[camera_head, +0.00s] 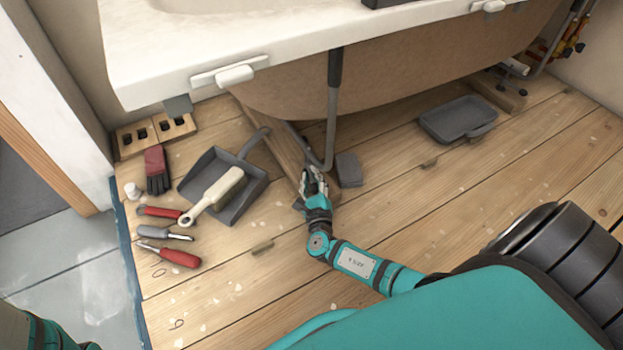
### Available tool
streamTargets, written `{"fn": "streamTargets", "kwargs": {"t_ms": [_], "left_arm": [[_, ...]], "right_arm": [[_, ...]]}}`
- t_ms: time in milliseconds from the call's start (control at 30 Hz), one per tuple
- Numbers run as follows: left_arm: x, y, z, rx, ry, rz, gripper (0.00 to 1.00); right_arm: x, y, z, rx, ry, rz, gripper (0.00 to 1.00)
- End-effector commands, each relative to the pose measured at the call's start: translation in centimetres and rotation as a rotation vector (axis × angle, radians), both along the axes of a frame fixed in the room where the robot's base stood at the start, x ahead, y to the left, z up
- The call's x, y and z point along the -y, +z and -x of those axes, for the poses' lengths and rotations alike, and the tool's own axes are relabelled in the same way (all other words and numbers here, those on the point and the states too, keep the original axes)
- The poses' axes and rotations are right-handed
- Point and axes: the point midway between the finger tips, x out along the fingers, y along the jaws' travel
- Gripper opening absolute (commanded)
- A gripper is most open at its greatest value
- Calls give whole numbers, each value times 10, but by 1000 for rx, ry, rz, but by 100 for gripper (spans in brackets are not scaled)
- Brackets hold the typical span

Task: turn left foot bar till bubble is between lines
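The pale bathtub (180,55) fills the top of the view. A grey bent bar with a black grip (331,118) stands upright in front of its brown underside; its lower end curves back towards a wooden beam (275,145) under the tub. My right gripper (313,178) is low at the floor, just below the bar's bend and at the beam's near end. Whether its fingers touch the bar or hold anything is too small to tell. A white level-like piece (232,75) sits on the tub's front edge; no bubble or lines can be made out. My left gripper is out of view.
Left on the plank floor lie a dustpan (238,207), a brush (211,196), a red-black glove (157,170) and several red-handled tools (168,255). A grey block (348,170) sits right beside my gripper. A grey tray (458,120) lies farther right.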

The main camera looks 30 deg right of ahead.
Motion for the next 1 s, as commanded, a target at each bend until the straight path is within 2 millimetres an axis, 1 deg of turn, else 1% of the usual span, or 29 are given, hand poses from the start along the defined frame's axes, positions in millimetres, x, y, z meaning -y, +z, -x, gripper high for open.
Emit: {"fn": "streamTargets", "kwargs": {"t_ms": [33, 67, 333, 433, 567, 800, 900, 1000], "left_arm": [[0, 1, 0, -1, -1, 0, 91], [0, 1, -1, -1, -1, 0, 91], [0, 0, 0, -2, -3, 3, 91], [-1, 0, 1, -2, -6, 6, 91], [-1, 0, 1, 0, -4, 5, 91], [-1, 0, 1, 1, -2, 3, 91], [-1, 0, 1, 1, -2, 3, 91], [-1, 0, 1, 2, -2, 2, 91]], "right_arm": [[1, 5, -1, 11, -5, 5, 34], [2, 5, -1, 11, -6, 5, 38], [1, 3, 0, 6, -4, 4, 38], [-1, 2, 3, 5, -3, 3, 38], [-7, 1, 18, 2, -2, 2, 38], [-24, 2, 54, 5, -4, 2, 38], [-28, 2, 63, 6, -4, 3, 38], [-30, 3, 67, 8, -5, 3, 38]]}}
